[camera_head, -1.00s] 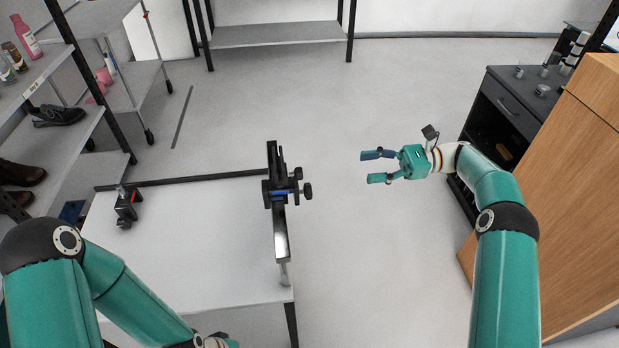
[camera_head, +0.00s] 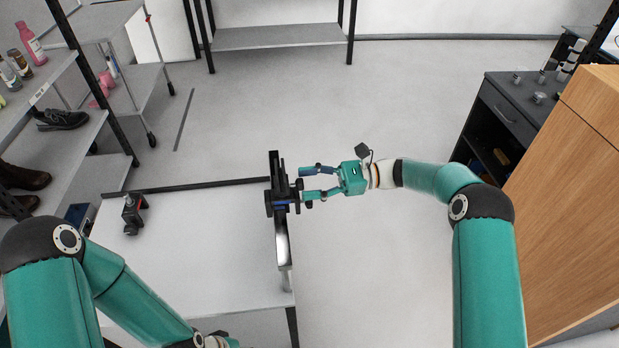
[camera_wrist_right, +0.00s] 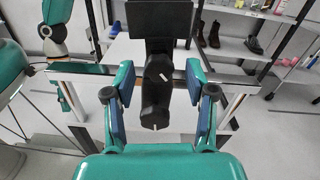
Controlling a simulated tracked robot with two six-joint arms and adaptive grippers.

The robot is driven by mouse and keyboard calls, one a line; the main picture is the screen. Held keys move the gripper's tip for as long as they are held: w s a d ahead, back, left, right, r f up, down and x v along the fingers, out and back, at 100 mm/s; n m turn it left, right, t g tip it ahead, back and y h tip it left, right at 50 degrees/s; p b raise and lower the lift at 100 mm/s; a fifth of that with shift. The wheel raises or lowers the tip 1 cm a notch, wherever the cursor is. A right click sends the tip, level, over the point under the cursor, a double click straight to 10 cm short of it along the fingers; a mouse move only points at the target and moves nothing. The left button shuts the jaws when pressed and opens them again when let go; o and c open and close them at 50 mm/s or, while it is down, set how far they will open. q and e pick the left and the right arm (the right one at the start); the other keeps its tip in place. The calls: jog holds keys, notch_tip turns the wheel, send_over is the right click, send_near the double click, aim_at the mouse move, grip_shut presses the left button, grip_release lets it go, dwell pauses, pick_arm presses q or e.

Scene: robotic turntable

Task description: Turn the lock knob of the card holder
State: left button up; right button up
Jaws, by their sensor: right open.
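The card holder (camera_head: 278,198) is a black clamp-like device on a metal rail at the right edge of the white table. It has small dark knobs on its right side. In the right wrist view an upper black knob (camera_wrist_right: 157,72) and a lower black knob (camera_wrist_right: 154,116) each bear a white mark; I cannot tell which is the lock knob. My right gripper (camera_head: 304,183) is open at the knobs. In the wrist view its blue-padded fingers (camera_wrist_right: 160,100) stand either side of them, with gaps visible.
A small black-and-red device (camera_head: 132,214) stands on the white table (camera_head: 190,255). Shelves with shoes and bottles stand at left. A wooden cabinet (camera_head: 560,200) and a dark drawer unit (camera_head: 500,110) stand at right. The floor beyond the table is open.

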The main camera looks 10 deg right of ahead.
jog(key=shift+a, duration=0.9)
jog(key=shift+c, duration=0.2)
grip_shut()
jog(key=n+b, duration=0.1)
jog(key=b, duration=0.1)
jog(key=n+b, duration=0.1)
jog(key=shift+f+b, duration=0.3)
jog(key=shift+b, duration=0.1)
jog(key=shift+r+n+b, duration=0.2)
jog(key=shift+n+b, duration=0.1)
jog(key=shift+n, duration=0.1)
